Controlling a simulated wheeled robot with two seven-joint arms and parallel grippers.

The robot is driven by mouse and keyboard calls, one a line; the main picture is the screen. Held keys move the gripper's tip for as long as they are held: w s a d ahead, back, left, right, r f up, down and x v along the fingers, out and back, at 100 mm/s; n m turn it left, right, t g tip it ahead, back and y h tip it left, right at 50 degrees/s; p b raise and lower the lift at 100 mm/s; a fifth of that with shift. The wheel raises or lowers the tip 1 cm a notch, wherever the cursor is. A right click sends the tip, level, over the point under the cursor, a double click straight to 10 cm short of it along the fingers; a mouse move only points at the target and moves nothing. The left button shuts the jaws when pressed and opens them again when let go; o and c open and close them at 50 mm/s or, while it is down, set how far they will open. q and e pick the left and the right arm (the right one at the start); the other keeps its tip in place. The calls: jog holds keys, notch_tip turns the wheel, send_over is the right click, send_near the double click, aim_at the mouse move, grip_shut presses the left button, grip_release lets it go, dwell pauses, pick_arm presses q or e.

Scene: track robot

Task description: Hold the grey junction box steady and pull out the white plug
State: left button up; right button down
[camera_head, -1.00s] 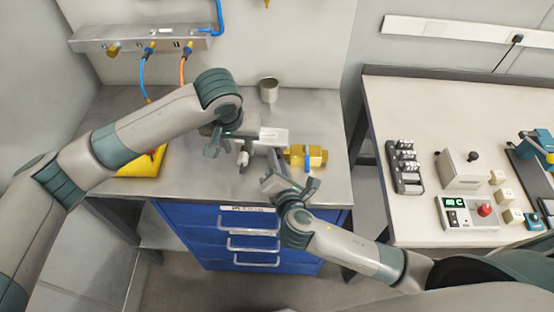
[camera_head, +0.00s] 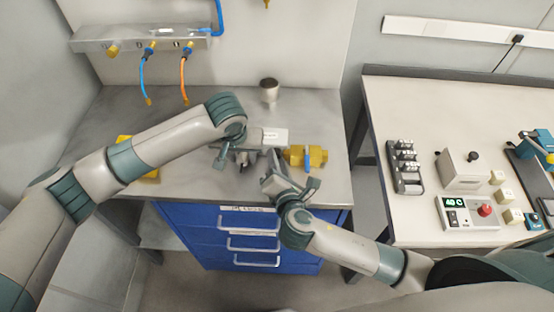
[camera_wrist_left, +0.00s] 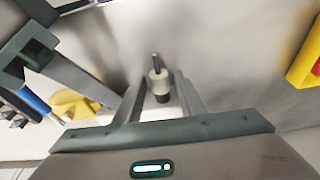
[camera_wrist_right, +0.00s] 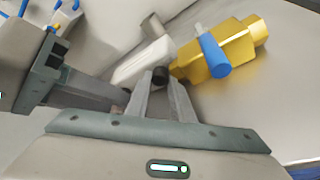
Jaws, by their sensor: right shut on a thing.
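The light grey junction box (camera_head: 271,137) lies on the grey bench, near its middle. It also shows in the right wrist view (camera_wrist_right: 145,62). My left gripper (camera_head: 240,160) is open at the left of the box. In the left wrist view the white plug (camera_wrist_left: 158,82) stands between its two fingers, with visible gaps on both sides. In the head view the left hand mostly hides the plug.
A yellow fitting with a blue lever (camera_head: 305,156) lies close right of my right gripper. A yellow object (camera_head: 125,142) lies under my left arm. Blue drawers (camera_head: 250,235) are below the bench edge.

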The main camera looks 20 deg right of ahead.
pick_arm(q)
jog(key=shift+w+f, duration=0.1)
jog(key=shift+f, duration=0.4)
jog(key=shift+d, duration=0.1)
jog(key=shift+c, duration=0.2)
dwell(0.5)
grip_shut()
